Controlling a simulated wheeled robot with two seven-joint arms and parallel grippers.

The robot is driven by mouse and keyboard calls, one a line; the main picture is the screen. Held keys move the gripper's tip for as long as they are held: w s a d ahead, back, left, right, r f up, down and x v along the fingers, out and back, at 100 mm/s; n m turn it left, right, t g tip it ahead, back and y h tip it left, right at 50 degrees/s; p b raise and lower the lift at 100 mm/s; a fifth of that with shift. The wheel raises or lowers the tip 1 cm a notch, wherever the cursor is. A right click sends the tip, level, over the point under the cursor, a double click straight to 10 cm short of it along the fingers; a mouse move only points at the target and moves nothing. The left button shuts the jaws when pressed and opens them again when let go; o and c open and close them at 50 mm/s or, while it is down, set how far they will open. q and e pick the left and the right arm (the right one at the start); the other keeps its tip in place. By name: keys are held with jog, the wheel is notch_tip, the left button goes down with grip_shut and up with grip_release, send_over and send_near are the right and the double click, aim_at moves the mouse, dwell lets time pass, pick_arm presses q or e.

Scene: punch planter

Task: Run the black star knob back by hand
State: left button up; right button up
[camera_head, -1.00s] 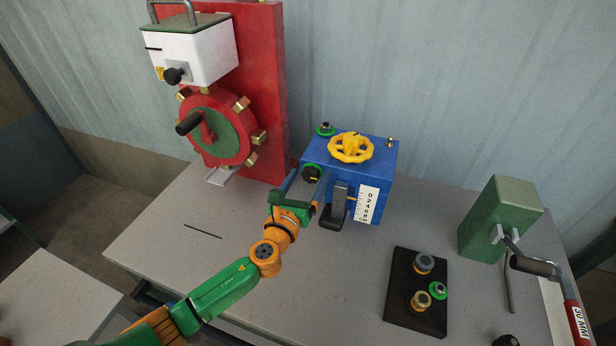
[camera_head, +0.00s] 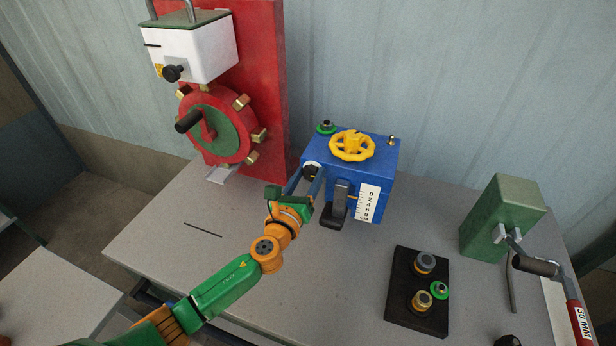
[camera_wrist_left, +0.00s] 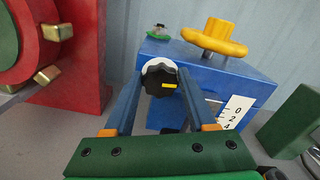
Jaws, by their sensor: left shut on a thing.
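The black star knob (camera_head: 310,173) is on the front of the blue box (camera_head: 384,158), left of the lever. In the left wrist view the knob (camera_wrist_left: 161,80) shows a yellow mark at its lower right and a white round part behind it. My left gripper (camera_head: 312,177) has its two blue fingers on either side of the knob and is shut on it; in the left wrist view the fingertips (camera_wrist_left: 166,72) reach its left and right sides. My right gripper is out of view.
The box carries a yellow handwheel (camera_head: 352,146), a black lever (camera_head: 335,212) and a white number scale (camera_head: 367,203). A red panel with a wheel (camera_head: 215,128) stands left. A green crank block (camera_head: 502,215) and a black tray (camera_head: 402,312) are at right. The table front is clear.

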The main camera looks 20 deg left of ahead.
pick_arm(q)
jog(key=n, duration=0.3)
jog(key=shift+f+n+b, duration=0.1)
jog(key=shift+n+b, duration=0.2)
jog(key=shift+b, duration=0.1)
jog(key=n, duration=0.3)
jog(key=shift+a, duration=0.15)
jog(key=n+b, duration=0.1)
jog(key=n, duration=0.6)
jog(key=shift+f, duration=0.1)
jog(key=n, duration=0.6)
jog(key=n+p, duration=0.1)
jog(key=n, duration=0.5)
jog(key=shift+n, duration=0.3)
jog(key=o, duration=1.1)
jog(key=shift+c, duration=0.2)
jog(key=o, duration=0.3)
jog(key=shift+w, duration=0.1)
jog(key=shift+f, duration=0.15)
